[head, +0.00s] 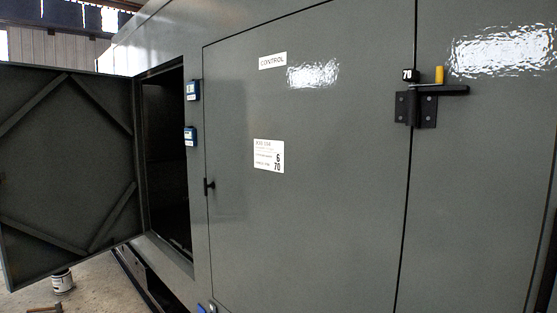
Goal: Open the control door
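The control door (320,220) is a large grey-green panel in the middle of the head view, with a white label reading CONTROL (273,61). It looks shut, flush with the enclosure. A black latch with a bar (425,107) sits across the seam at its right edge, next to a small black tag marked 70 (409,75) and a yellow peg-like piece (439,75). A small black fitting (209,187) is on the door's left edge. A white data label (269,156) is on the door. My gripper is not in view.
Another door (70,165) at the left stands swung open beside a dark opening (167,160). A paint can (62,281) and a hammer-like tool (45,309) are on the floor at lower left.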

